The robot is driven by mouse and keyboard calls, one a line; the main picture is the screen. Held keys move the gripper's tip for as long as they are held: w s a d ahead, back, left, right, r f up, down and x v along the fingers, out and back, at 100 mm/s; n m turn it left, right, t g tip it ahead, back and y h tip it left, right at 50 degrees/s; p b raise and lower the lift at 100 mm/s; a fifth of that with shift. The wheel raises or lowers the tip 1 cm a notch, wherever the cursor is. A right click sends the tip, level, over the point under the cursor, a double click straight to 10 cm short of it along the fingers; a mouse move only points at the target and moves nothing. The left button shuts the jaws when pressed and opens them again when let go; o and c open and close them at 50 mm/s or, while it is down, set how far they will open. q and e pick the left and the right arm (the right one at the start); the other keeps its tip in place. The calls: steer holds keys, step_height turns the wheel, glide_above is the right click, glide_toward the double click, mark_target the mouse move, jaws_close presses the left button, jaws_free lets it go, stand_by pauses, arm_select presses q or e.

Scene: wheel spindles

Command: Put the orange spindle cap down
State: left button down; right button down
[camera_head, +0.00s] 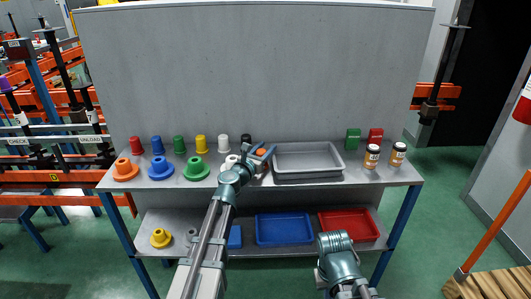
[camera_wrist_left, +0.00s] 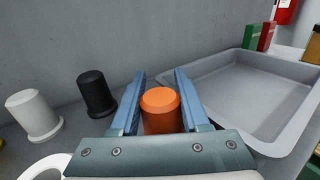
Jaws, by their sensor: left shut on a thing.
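The orange spindle cap (camera_wrist_left: 160,106) is upright between the two blue fingers of my left gripper (camera_wrist_left: 160,76) in the left wrist view. My left gripper is shut on its sides. In the head view the left gripper (camera_head: 257,154) is over the upper shelf, just left of the grey tray, with a bit of the orange cap (camera_head: 261,151) showing. The cap's lower end is hidden, so I cannot tell whether it touches the shelf. My right arm shows at the bottom of the head view, but its gripper does not.
On the upper shelf (camera_head: 330,182), a row of caps runs left of the cap, ending with the white (camera_head: 223,144) and black (camera_head: 246,140) ones. Wide-based spindles stand in front. The empty grey tray (camera_head: 308,178) is close on the right. Blue (camera_head: 284,242) and red (camera_head: 348,238) trays are below.

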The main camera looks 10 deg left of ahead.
arm_select(q)
steer(key=c, duration=0.8)
jaws_free()
steer(key=shift+f, duration=0.15)
steer(key=shift+c, duration=0.2)
steer(key=o, duration=0.4)
steer(key=shift+o, duration=0.2)
